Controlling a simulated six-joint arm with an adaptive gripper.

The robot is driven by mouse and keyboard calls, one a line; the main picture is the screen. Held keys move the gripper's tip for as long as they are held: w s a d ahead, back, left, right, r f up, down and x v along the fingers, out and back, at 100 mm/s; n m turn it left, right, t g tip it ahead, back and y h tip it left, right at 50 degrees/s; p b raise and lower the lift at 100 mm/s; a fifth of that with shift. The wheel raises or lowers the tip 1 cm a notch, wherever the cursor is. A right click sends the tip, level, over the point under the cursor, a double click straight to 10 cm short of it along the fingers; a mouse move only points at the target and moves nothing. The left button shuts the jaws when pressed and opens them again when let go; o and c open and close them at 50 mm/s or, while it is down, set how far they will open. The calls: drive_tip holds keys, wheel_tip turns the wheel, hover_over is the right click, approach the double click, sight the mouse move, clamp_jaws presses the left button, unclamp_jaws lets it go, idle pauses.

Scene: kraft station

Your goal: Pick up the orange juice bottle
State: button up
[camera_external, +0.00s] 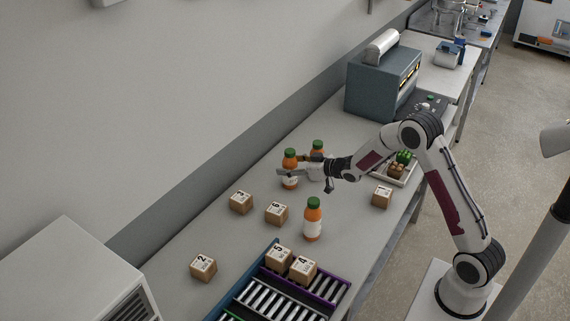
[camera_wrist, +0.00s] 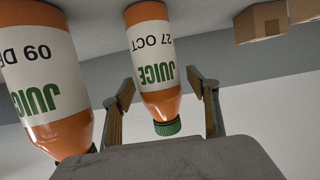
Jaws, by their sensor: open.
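Three orange juice bottles with green caps and white labels stand on the grey table. One bottle (camera_external: 290,181) is at the tips of my gripper (camera_external: 292,168). A second bottle (camera_external: 317,146) stands just beyond the gripper, partly hidden by it. A third bottle (camera_external: 312,222) stands nearer the front, clear of it. The wrist view appears upside down. There, one bottle (camera_wrist: 152,55) lies between the lines of the two open fingers (camera_wrist: 162,82), with gaps visible on both sides. Another bottle (camera_wrist: 45,75) is close by, outside the left finger.
Numbered boxes stand nearby, including box 3 (camera_external: 241,202), box 6 (camera_external: 276,213) and box 2 (camera_external: 203,267). A roller rack (camera_external: 255,297) holds two boxes at the front. A tray (camera_external: 398,181) sits behind my arm, and a blue-grey machine (camera_external: 372,92) stands further back.

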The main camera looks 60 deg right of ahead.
sight(290, 150)
idle(0.3)
drive_tip(key=c, duration=1.5)
drive_tip(key=shift+o, duration=0.2)
drive_tip(key=shift+r, duration=0.1)
drive_tip(key=shift+r, duration=5)
